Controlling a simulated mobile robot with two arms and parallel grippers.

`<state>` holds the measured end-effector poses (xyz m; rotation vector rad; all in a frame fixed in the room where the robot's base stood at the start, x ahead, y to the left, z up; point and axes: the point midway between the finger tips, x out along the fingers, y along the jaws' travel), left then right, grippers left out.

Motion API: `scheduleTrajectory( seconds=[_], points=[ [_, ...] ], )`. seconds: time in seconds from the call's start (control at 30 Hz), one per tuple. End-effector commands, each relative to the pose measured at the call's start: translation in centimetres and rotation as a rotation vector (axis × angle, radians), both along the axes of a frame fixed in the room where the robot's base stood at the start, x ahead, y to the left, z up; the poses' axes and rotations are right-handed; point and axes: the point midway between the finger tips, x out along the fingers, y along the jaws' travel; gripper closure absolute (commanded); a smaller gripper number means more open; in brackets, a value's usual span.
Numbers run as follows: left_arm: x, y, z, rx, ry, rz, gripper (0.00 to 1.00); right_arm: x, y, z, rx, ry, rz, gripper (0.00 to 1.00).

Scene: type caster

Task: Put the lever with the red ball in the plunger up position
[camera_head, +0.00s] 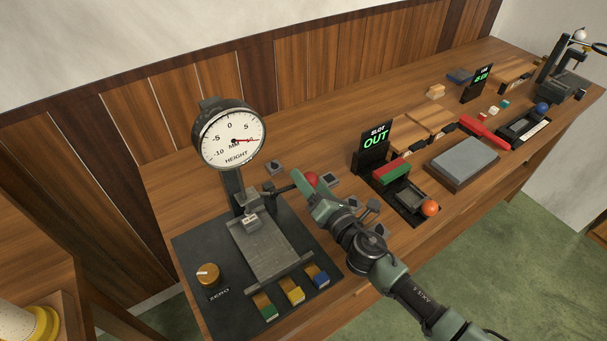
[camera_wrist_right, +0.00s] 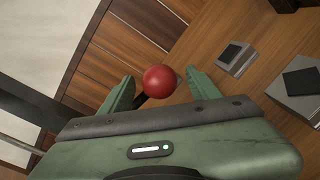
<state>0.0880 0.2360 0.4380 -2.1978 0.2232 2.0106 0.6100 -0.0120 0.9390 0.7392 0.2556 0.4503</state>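The red ball (camera_head: 311,179) is at the end of a dark lever (camera_head: 275,187) that reaches right from the column of the dial height gauge (camera_head: 231,135). The lever looks roughly level. The plunger (camera_head: 250,220) is low over the grey metal plate (camera_head: 268,250); whether it touches is unclear. My right gripper (camera_head: 306,185) is at the ball. In the right wrist view the red ball (camera_wrist_right: 160,81) is between the two open green fingers (camera_wrist_right: 160,84), with a gap on each side. My left gripper is not in view.
An orange knob (camera_head: 207,273) and several coloured blocks (camera_head: 293,291) are on the gauge's dark base. Small grey-dark blocks (camera_head: 330,181) lie right of the ball. A slot fixture with an orange ball (camera_head: 431,208) and a grey slab (camera_head: 462,160) stand further right.

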Motion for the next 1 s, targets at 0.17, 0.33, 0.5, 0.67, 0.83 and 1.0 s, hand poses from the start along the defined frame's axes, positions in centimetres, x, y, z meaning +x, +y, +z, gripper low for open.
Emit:
scheduleTrajectory(
  seconds=[0.17,0.33,0.5,0.67,0.83,1.0],
  points=[
    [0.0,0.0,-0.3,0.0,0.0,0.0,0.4,-2.8,-1.4,-0.5,-0.005,0.009,0.003,0.41],
    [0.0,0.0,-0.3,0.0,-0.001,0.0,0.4,-3.9,-2.0,-0.2,-0.003,0.006,0.003,0.41],
    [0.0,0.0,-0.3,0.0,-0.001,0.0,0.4,-3.9,-2.0,0.0,-0.002,0.004,0.001,0.41],
    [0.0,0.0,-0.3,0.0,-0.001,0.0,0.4,-3.8,-2.0,0.1,-0.001,0.004,0.001,0.41],
    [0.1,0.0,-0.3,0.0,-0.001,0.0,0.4,-3.8,-2.0,0.1,-0.001,0.004,0.001,0.41],
    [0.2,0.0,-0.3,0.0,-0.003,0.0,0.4,-3.8,-2.0,0.1,-0.001,0.004,0.001,0.41]
  ],
)
